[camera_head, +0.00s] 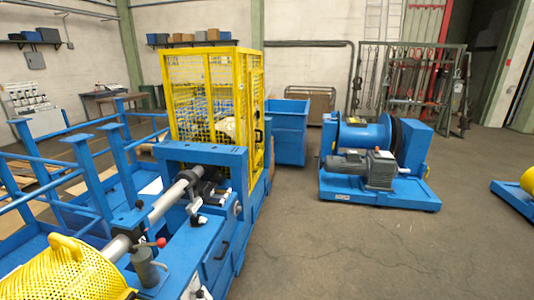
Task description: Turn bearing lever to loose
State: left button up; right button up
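A short lever with a red knob (160,242) is on the blue machine at the lower left. It sits at the top of a grey cylindrical part (149,270), next to the thick grey shaft (168,202). The lever lies close to level, with the red knob at its right end. I cannot tell whether this is the bearing lever, or read any loose or tight marking. A small black knob (139,204) stands further back beside the shaft. Dark and white fittings (197,208) sit by the shaft. I cannot make out either of my grippers.
A yellow mesh cage (205,70) stands on the machine behind the shaft. A yellow perforated guard (70,272) covers the near left end. Blue rails (85,150) line the left side. A blue winch unit (380,190) stands at the right. The floor (350,255) between is clear.

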aim_at(201, 192)
jog(key=i+z, duration=0.3)
jog(key=i, duration=0.9)
jog(key=i+l+u, duration=0.15)
jog(key=i, duration=0.2)
jog(key=i+l+u, duration=0.15)
jog(key=i+u, duration=0.3)
jog(key=i+l+u, duration=0.7)
jog(key=u, duration=0.15)
jog(key=i+l+u, duration=0.4)
jog(key=l, duration=0.2)
